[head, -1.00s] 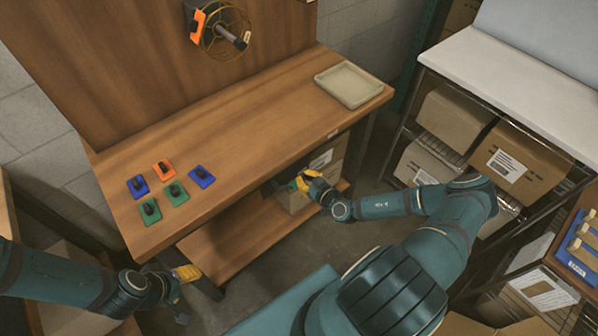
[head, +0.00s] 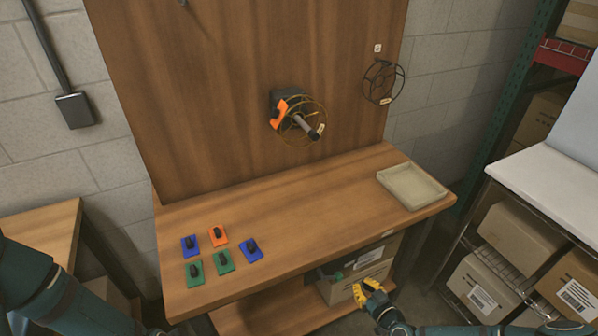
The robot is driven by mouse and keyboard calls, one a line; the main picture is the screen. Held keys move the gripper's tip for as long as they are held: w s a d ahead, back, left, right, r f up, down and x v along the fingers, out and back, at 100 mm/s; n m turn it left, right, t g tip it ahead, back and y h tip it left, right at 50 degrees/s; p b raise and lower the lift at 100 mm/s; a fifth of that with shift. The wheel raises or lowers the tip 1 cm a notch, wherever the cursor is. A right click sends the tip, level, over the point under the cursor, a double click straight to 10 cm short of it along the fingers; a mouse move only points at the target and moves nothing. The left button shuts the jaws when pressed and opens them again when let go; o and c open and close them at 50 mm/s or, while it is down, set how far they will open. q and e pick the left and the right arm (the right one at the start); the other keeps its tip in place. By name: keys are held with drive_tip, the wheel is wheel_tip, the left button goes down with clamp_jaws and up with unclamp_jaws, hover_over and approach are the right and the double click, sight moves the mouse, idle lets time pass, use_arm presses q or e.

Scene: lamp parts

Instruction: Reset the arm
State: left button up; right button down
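My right gripper (head: 368,291), with yellow fingers, is low at the bottom right of the head view. It is in front of the table's lower shelf and a cardboard box there. It is small and seen from behind, so I cannot tell whether it is open. My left arm (head: 62,300) comes in at the bottom left corner, and its gripper is outside the picture. The wooden workbench (head: 300,212) carries several small blue, orange and green blocks with black knobs, including an orange one (head: 218,236), and a shallow beige tray (head: 412,186) at its right end.
On the upright wooden board (head: 200,90) hangs a round wire cage (head: 300,124) with an orange lever. A dark wire ring (head: 383,82) is further right. A shelf with cardboard boxes (head: 518,240) stands at the right. The bench's middle is clear.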

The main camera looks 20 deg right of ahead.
drive_tip(key=s+a+r+n+g+y, duration=0.25)
drive_tip(key=a+n+g+y, duration=0.6)
drive_tip(key=a+n, duration=1.1)
drive_tip(key=s+a+n+g+h, duration=0.1)
drive_tip(key=s+a+n+g, duration=0.3)
drive_tip(key=n, duration=1.1)
drive_tip(key=s+a+n+g+h, duration=0.15)
drive_tip(key=s+n+g, duration=0.35)
drive_tip(key=n, duration=1)
drive_tip(key=w+r+n+t+h, duration=0.1)
drive_tip(key=w+r+n+t, duration=0.1)
drive_tip(key=n, duration=0.7)
drive_tip(key=w+r+n+t+h, duration=0.2)
drive_tip(key=r+n, duration=0.2)
drive_tip(key=n, duration=0.6)
drive_tip(key=shift+w+a, duration=0.25)
drive_tip(key=shift+a, duration=0.05)
